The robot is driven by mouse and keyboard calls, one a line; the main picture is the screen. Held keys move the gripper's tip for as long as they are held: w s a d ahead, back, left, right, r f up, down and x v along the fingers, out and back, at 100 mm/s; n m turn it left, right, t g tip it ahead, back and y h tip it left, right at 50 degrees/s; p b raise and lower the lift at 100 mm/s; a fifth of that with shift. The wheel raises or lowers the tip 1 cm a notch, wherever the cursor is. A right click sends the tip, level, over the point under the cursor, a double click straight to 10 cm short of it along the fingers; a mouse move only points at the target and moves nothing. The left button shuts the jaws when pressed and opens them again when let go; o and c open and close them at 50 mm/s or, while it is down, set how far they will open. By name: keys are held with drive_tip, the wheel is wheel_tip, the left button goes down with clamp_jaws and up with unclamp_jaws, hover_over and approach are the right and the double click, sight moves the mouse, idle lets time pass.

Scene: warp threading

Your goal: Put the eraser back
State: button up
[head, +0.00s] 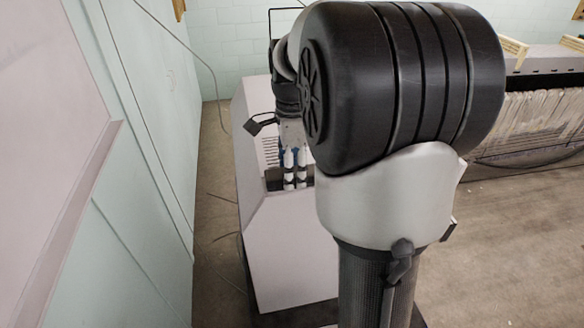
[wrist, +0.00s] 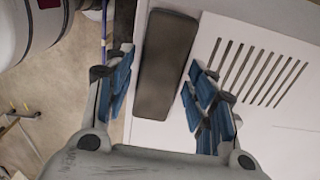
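A dark grey-brown oblong block, which looks like the eraser (wrist: 166,62), lies on the white top of a cabinet in the wrist view. My gripper (wrist: 157,80) is open, with one blue-padded finger on each side of the block. Narrow gaps show between the pads and the block, and I cannot tell whether the fingers are down at its height. In the head view my gripper (head: 295,165) points down at the cabinet top, and a dark block (head: 275,180) shows partly behind its fingers. My arm hides much of that area.
The pale cabinet (head: 290,250) has a row of dark slots (wrist: 257,72) beside the block. A pale wall and board (head: 50,110) stand close on the left. A rack of threads or fabric (head: 545,120) is at the right. Open floor (head: 510,230) lies at the right.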

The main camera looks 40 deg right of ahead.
drive_tip(key=shift+o, duration=0.2)
wheel_tip(320, 180, up, 12)
drive_tip(key=p, duration=0.1)
drive_tip(key=s+a+n+t, duration=0.2)
drive_tip(key=s+a+n, duration=0.5)
drive_tip(key=a+n, duration=0.45)
drive_tip(key=s+a+f+n+t, duration=0.2)
drive_tip(key=s+a+f+n, duration=0.6)
drive_tip(key=s+n, duration=0.2)
drive_tip(key=shift+s+a+f+n+t, duration=0.15)
drive_tip(key=shift+s+a+n+t, duration=0.2)
drive_tip(key=shift+n, duration=0.7)
drive_tip(key=shift+w+d+f, duration=0.1)
drive_tip(key=shift+w+d, duration=0.05)
drive_tip(key=shift+d, duration=0.05)
wheel_tip(320, 180, down, 25)
drive_tip(key=b, duration=2.5)
